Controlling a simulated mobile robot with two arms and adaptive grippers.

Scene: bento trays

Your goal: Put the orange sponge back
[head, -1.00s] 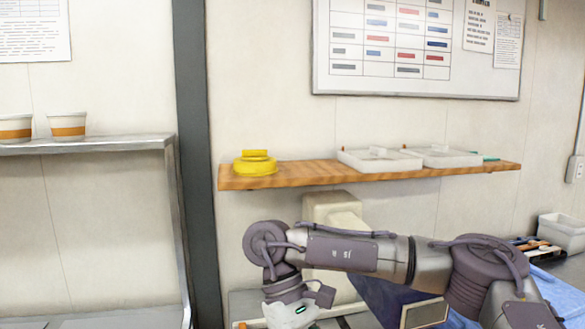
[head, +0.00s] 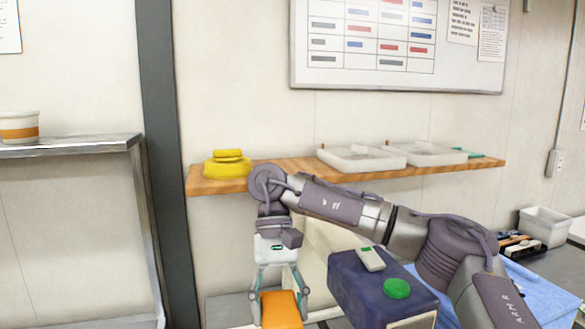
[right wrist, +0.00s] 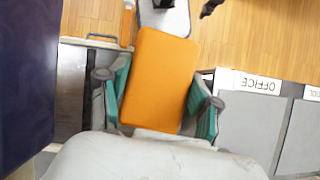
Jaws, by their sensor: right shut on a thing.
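The orange sponge (head: 281,310) is a flat orange block at the bottom of the head view. My right gripper (head: 280,298) hangs downward and is shut on it. In the right wrist view the sponge (right wrist: 160,80) sits between the two green-padded fingers (right wrist: 160,100), tilted slightly. The sponge is held up, with the floor and drawer fronts far below it. My left gripper is not in view.
A wooden wall shelf (head: 290,170) holds a yellow stack (head: 228,164) and white trays (head: 360,158). A dark blue box (head: 370,290) stands right of the gripper. A white bin (head: 545,227) is at the right. A metal shelf (head: 70,147) with a cup is at left.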

